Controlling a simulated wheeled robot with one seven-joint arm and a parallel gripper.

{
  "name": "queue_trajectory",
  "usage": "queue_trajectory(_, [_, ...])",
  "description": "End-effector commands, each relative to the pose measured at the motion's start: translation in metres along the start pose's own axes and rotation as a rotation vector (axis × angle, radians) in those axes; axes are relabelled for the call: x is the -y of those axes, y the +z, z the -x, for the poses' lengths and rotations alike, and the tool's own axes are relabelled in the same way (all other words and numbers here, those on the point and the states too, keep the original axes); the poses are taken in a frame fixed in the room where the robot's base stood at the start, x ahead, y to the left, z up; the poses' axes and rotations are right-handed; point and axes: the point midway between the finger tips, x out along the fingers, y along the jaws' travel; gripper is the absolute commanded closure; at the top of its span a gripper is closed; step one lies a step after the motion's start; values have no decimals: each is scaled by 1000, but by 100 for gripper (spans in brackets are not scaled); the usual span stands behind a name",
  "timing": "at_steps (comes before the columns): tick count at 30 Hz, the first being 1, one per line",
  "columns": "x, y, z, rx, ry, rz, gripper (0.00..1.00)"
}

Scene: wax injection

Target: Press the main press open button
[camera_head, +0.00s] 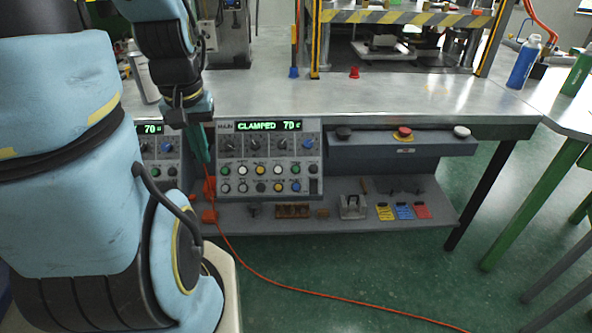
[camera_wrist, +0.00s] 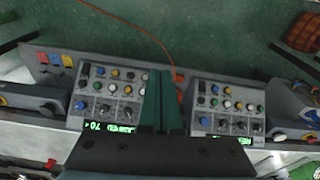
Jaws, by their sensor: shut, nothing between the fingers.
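The main press panel (camera_head: 268,161) is a grey box under the table's front edge. Its green display (camera_head: 269,126) reads CLAMPED 70. Below it are a row of knobs and two rows of coloured buttons, with small labels I cannot read. The panel also shows upside down in the wrist view (camera_wrist: 113,95), left of the fingers. My gripper (camera_head: 205,165) is shut and empty, pointing down in front of the gap between the main panel and a second panel. In the wrist view, my gripper's green fingers (camera_wrist: 166,75) lie together between the two panels.
The second panel (camera_wrist: 224,105) is partly hidden by my arm in the head view. A box with black, red and white buttons (camera_head: 405,143) is to the right. A lower shelf (camera_head: 343,221) holds small items and coloured cards. A red cable (camera_head: 290,286) crosses the floor.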

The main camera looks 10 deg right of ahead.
Motion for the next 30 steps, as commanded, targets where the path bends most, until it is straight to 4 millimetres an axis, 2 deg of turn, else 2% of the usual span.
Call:
queue_trajectory(7, [-1, -1, -1, -3, 2, -4, 100])
queue_trajectory(11, [-13, -12, -12, -38, 19, -45, 100])
queue_trajectory(14, [-34, -30, -29, -102, 43, -115, 100])
queue_trajectory(20, [-96, -82, -76, -320, 47, -326, 100])
queue_trajectory(24, [-134, -113, -107, -480, -37, -479, 100])
queue_trajectory(30, [-171, -135, -145, -652, -279, -690, 100])
